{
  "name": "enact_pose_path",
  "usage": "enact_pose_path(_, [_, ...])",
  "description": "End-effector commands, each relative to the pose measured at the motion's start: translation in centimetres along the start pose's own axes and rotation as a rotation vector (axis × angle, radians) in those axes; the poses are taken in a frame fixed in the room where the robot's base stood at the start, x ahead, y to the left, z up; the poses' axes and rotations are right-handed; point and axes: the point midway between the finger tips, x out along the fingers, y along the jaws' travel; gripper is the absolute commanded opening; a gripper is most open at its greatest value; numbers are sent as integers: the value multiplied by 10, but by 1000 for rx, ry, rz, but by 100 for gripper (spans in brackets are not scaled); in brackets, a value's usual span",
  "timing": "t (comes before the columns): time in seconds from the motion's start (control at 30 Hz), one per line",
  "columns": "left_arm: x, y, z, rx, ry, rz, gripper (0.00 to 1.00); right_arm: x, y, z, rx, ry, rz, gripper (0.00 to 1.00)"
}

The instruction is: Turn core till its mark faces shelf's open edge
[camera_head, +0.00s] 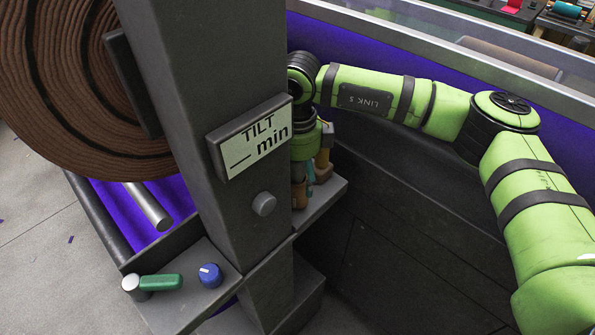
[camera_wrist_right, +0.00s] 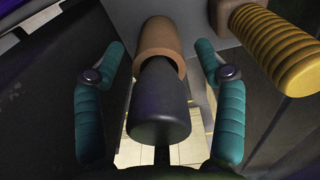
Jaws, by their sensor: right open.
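The core looks to be the tan tube (camera_wrist_right: 158,40) in the right wrist view, with a dark cylinder (camera_wrist_right: 158,110) at its near end. No mark shows on the part in view. My right gripper (camera_wrist_right: 160,55) is open, with one teal finger on each side of the tube and a gap to both. In the head view, the tan core (camera_head: 299,196) stands on the small grey shelf (camera_head: 325,194), partly hidden by the post. My right gripper (camera_head: 310,172) is there too, mostly hidden. My left gripper is not in view.
A yellow ribbed roll (camera_wrist_right: 278,48) stands close to the right finger. The grey post (camera_head: 205,80) with its "TILT min" sign (camera_head: 250,137) blocks much of the shelf. A large brown felt roll (camera_head: 65,90) is at left. A blue knob (camera_head: 210,275) and green handle (camera_head: 161,282) sit in front.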

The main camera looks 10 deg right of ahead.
Motion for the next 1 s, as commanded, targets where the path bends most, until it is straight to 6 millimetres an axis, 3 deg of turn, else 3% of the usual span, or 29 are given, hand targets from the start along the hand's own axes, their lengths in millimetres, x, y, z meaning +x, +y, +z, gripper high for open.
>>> enact_pose_path(0.37, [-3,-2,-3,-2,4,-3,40,10,0,0,-1,0,-1,71])
enact_pose_path(0.4, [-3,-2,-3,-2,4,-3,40,10,0,0,-1,-1,-1,63])
enact_pose_path(0.5, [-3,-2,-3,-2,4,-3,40,10,0,0,-1,-1,-1,23])
enact_pose_path(0.53, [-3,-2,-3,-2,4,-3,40,10,0,0,-1,-1,-1,14])
enact_pose_path(1.0, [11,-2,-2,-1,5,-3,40,14,0,0,-69,0,-1,14])
